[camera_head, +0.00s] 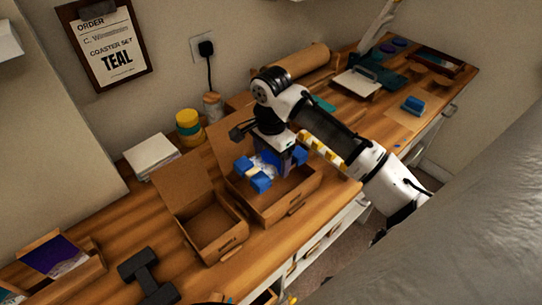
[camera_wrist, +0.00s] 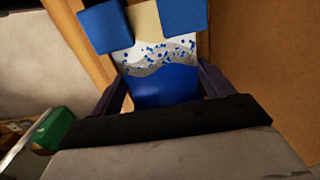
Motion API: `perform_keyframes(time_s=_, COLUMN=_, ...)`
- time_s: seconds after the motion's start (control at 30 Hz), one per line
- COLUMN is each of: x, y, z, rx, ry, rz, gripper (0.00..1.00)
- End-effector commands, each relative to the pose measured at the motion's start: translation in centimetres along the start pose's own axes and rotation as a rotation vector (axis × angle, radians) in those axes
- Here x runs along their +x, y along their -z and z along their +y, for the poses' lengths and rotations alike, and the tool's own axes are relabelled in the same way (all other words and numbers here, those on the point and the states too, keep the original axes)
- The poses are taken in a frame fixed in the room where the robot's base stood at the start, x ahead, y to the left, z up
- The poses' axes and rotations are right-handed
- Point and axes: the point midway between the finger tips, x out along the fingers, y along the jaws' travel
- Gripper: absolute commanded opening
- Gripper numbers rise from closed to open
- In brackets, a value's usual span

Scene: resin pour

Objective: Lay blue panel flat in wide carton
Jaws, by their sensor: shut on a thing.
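My gripper (camera_head: 252,174) is shut on the blue panel (camera_head: 266,161), over the open wide carton (camera_head: 291,208). In the wrist view the panel (camera_wrist: 162,84) is deep blue with a white and grey wavy band and blue specks; its far end is tan. The blue fingertips of my gripper (camera_wrist: 146,22) close on that tan end from both sides. The panel's other end is hidden by the gripper body. I cannot tell whether the panel touches the carton's floor. The brown wall of a carton (camera_wrist: 270,65) fills the right of the wrist view.
A smaller open carton (camera_head: 212,232) stands left of the wide one. A dark tape dispenser-like tool (camera_head: 149,275) and a tray with a purple and white panel (camera_head: 55,257) are at the front left. Jars (camera_head: 188,122) and white sheets (camera_head: 151,156) stand behind.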

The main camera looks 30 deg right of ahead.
Motion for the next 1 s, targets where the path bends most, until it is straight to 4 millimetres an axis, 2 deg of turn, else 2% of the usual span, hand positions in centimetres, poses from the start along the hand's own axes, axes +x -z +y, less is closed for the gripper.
perform_keyframes(time_s=0.27, x=1.5, y=0.0, z=0.0, rx=0.000, ry=-0.001, rz=0.001, gripper=0.60)
perform_keyframes(time_s=0.63, x=5.7, y=0.0, z=0.0, rx=0.000, ry=0.000, rz=0.001, gripper=0.60)
perform_keyframes(time_s=0.8, x=6.7, y=0.0, z=0.0, rx=0.000, ry=0.001, rz=-0.002, gripper=0.60)
perform_keyframes(time_s=1.0, x=7.0, y=0.0, z=0.0, rx=0.000, ry=0.000, rz=0.001, gripper=0.60)
